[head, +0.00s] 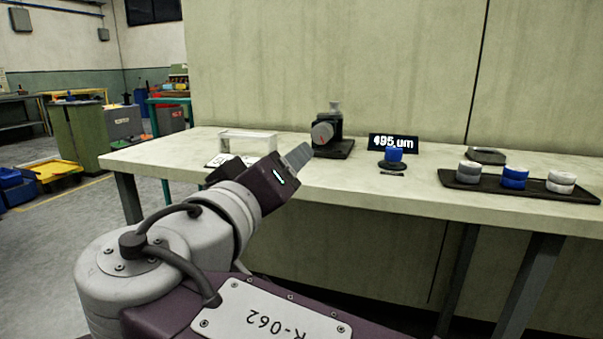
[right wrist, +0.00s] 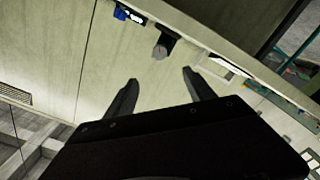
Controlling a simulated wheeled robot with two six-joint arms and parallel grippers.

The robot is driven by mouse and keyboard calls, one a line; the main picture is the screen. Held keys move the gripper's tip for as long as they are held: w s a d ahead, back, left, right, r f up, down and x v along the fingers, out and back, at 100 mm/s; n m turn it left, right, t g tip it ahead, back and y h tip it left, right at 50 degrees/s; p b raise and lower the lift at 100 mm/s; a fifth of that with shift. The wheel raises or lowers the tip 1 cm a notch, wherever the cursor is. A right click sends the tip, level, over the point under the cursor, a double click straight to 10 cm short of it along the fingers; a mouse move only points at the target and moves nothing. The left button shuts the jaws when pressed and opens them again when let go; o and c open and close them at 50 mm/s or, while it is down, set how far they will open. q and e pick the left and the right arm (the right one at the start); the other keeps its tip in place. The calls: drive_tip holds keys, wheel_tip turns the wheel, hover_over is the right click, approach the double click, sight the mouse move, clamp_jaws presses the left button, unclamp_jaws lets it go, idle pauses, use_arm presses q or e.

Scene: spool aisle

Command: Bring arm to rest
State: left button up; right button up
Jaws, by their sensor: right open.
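My right arm fills the lower left of the head view, bent up towards the bench. Its gripper (head: 300,152) appears in front of the gauge device, seen from the side. In the right wrist view, which is turned nearly upside down, the two dark fingers (right wrist: 160,76) are spread apart with nothing between them. The gauge device (right wrist: 162,46) shows beyond the fingertips. My left gripper is not in view.
Open floor (head: 50,238) is left.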

drive_tip(key=w+d+f+n+g, duration=0.2)
drive_tip(key=w+f, duration=0.1)
drive_tip(key=f, duration=0.3)
drive_tip(key=w+d+f+n+g, duration=0.1)
drive_tip(key=w+f, duration=0.2)
drive_tip(key=f, duration=0.4)
drive_tip(key=d+f+g+y, duration=0.1)
drive_tip(key=d+f+g, duration=0.25)
drive_tip(key=f, duration=0.55)
drive_tip(key=d+f+g, duration=0.3)
drive_tip(key=d+f, duration=0.2)
drive_tip(key=f, duration=0.4)
drive_tip(key=s+d+f+m+g+y, duration=0.25)
drive_tip(key=s+d+f+m, duration=0.2)
drive_tip(key=s+f, duration=0.45)
drive_tip(key=s+d+f+m+g+y, duration=0.25)
drive_tip(key=s+d+f+g, duration=0.35)
drive_tip(key=f, duration=0.5)
wheel_tip(320, 180, up, 55)
drive_tip(key=s+a+t+p, duration=0.1)
drive_tip(key=t+p, duration=0.1)
drive_tip(key=p, duration=5.2)
drive_tip(key=shift+f, duration=0.2)
